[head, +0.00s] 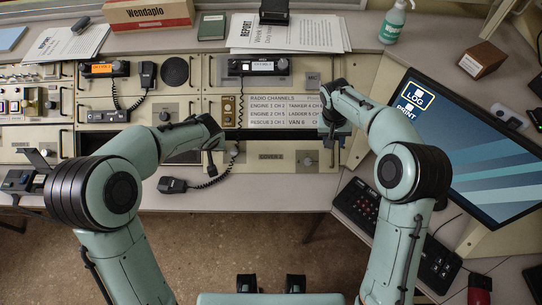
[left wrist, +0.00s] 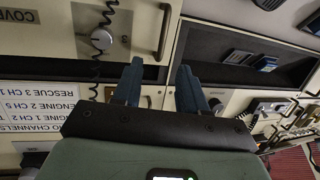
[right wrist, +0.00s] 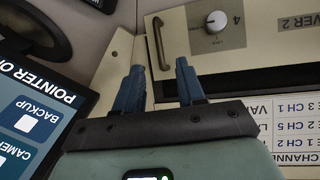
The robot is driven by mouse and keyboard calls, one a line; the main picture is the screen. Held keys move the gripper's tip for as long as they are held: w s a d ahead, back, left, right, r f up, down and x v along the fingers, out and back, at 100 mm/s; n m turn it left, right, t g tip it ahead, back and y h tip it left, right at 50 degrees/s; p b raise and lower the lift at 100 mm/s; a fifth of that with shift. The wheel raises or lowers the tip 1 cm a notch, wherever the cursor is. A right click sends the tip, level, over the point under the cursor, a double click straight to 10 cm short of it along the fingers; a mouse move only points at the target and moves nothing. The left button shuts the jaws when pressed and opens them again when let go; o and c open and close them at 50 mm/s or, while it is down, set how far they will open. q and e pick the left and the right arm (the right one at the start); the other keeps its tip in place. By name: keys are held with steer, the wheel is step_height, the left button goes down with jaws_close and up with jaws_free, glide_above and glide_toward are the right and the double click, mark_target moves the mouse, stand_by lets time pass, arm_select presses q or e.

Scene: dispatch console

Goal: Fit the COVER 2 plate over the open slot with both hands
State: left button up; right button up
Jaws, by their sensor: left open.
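The pale COVER 2 plate (head: 271,157) lies at the console's front edge, with a dark strip of the open slot (right wrist: 250,84) showing along its far side. It has a knob and a black handle near each end. My left gripper (left wrist: 158,78) is open and empty; the plate's left handle (left wrist: 163,32) is just beyond its fingertips, between their lines. My right gripper (right wrist: 160,78) is open and empty, with the right handle (right wrist: 160,42) likewise just beyond its fingertips. Neither grips a handle. In the head view the arms hide much of both hands.
A coiled microphone cord (left wrist: 112,20) runs across the plate's left end, past its knob; contact is unclear. Its handset (head: 172,185) is at the front edge. The radio channels card (head: 285,108) lies behind the slot. A monitor (head: 470,150) and keypad (head: 362,208) stand right.

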mark_target(333, 152)
arm_select(q)
steer(key=x, duration=0.6)
steer(key=shift+f, duration=0.15)
arm_select(e)
steer(key=f, duration=0.4)
steer(key=d+f, duration=0.1)
steer(key=f, duration=0.1)
arm_select(q)
jaws_close()
arm_select(e)
jaws_close()
arm_select(q)
steer(key=shift+w+a, duration=0.1)
stand_by(0.3)
